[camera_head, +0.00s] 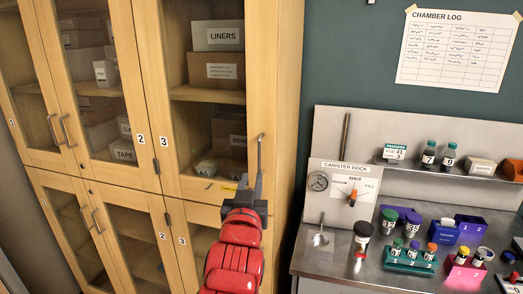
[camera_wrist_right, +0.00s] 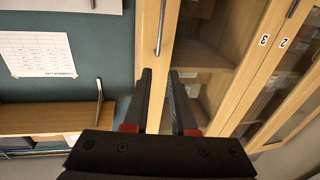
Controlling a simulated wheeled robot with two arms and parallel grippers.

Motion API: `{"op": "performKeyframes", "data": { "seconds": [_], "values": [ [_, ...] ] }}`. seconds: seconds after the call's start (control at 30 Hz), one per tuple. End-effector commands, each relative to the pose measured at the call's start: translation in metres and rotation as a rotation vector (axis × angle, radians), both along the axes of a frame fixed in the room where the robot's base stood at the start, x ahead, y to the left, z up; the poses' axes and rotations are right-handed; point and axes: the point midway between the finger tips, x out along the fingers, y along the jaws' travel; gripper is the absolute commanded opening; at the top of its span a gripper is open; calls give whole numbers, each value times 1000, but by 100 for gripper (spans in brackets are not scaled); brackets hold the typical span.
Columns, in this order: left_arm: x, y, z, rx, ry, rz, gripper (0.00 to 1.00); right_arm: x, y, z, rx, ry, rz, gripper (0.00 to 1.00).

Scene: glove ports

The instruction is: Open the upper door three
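Upper door three (camera_head: 206,100) is the glazed wooden door at the right of the upper row, with a "3" label, and it looks closed. It also shows in the right wrist view (camera_wrist_right: 213,95). Its upright bar handle (camera_head: 260,155) is at the door's right edge; in the right wrist view the handle (camera_wrist_right: 161,28) lies just beyond the fingertips, roughly in line with the gap. My right gripper (camera_head: 250,183) is open and empty near the handle's lower end; its fingers also show in the right wrist view (camera_wrist_right: 161,75). Contact cannot be told. My left gripper is out of view.
Upper door two (camera_head: 98,80) and the lower doors (camera_head: 135,235) look closed. Boxes (camera_head: 215,68) stand behind the glass. To the right, a metal bench (camera_head: 350,272) carries a canister dock (camera_head: 343,190) and several canisters, with a shelf (camera_head: 425,170) above.

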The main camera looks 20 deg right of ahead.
Motion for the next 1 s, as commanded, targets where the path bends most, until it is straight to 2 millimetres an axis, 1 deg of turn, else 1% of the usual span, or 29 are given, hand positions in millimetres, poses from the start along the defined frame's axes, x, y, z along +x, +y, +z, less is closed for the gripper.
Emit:
{"op": "performKeyframes", "data": {
  "seconds": [0.07,0.17,0.37,0.53,0.77,1.0],
  "values": [
    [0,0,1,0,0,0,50,-3,-2,-3,31,19,-1,25],
    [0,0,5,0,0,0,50,-1,-4,-3,40,29,-1,25],
    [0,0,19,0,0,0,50,11,-9,2,32,20,-4,25],
    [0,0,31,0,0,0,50,24,-16,-1,32,29,-6,25],
    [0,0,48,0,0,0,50,64,-33,-1,38,30,-5,25],
    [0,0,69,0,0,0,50,111,-52,1,37,27,-3,25]
  ]
}}
